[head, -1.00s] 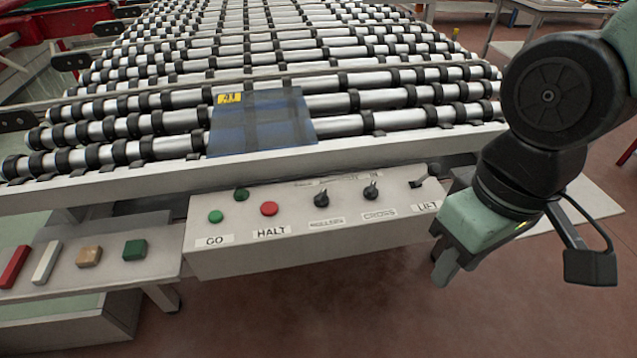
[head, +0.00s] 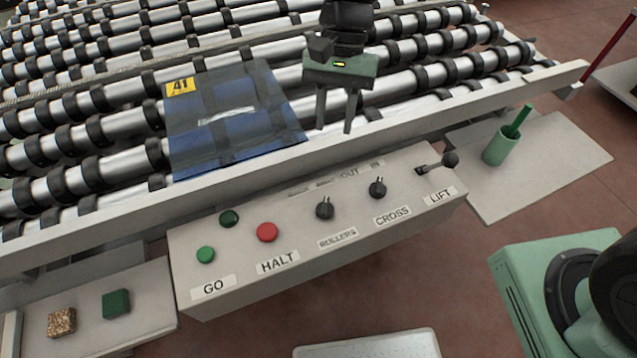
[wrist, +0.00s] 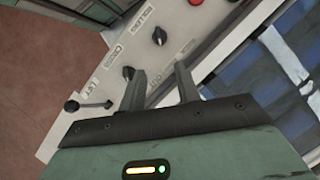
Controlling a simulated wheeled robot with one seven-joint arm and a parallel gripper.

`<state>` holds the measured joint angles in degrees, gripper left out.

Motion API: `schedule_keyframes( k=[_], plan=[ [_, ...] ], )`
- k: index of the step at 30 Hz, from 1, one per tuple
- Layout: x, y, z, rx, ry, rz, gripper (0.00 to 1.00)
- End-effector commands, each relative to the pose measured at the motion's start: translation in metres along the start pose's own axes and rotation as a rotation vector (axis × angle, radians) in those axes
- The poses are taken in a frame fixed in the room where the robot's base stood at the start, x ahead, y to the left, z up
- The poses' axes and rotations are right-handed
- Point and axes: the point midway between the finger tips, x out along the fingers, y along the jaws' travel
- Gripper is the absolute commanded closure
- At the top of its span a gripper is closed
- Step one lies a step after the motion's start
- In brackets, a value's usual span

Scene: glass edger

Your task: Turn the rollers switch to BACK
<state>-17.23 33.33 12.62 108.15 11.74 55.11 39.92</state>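The rollers switch (head: 325,208) is a black knob on the sloping control panel (head: 390,232), above the ROLLERS label (head: 338,238). It also shows in the wrist view (wrist: 159,36), ahead of the fingers. Which way its pointer faces is too small to tell surely. The CROSS knob (head: 377,188) is to its right, and it also shows in the wrist view (wrist: 128,73). My gripper (head: 334,125) hangs fingers-down over the near edge of the conveyor, behind and above the rollers switch. In the wrist view its two fingers (wrist: 158,82) are apart with nothing between them.
The panel also has a green GO button (head: 205,254), a red HALT button (head: 267,232), a dark green lamp (head: 229,218) and a LIFT lever (head: 440,163). A blue glass sheet (head: 235,125) lies on the rollers left of my gripper. A green cup (head: 497,148) stands on the right shelf.

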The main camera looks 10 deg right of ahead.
Motion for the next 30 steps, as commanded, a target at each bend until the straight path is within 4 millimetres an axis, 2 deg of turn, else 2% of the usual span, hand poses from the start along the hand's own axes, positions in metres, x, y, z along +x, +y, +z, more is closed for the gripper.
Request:
schedule_keyframes(
  k=[5, 21, 27, 30],
  plan=[
    [0.028, 0.001, 0.002, -0.002, -0.005, 0.005, 0.67],
    [0.137, 0.002, 0.003, -0.005, -0.004, 0.005, 0.67],
    [0.160, 0.001, 0.002, -0.005, -0.002, 0.002, 0.67],
    [0.165, 0.001, 0.001, -0.005, 0.000, 0.001, 0.67]
  ],
)
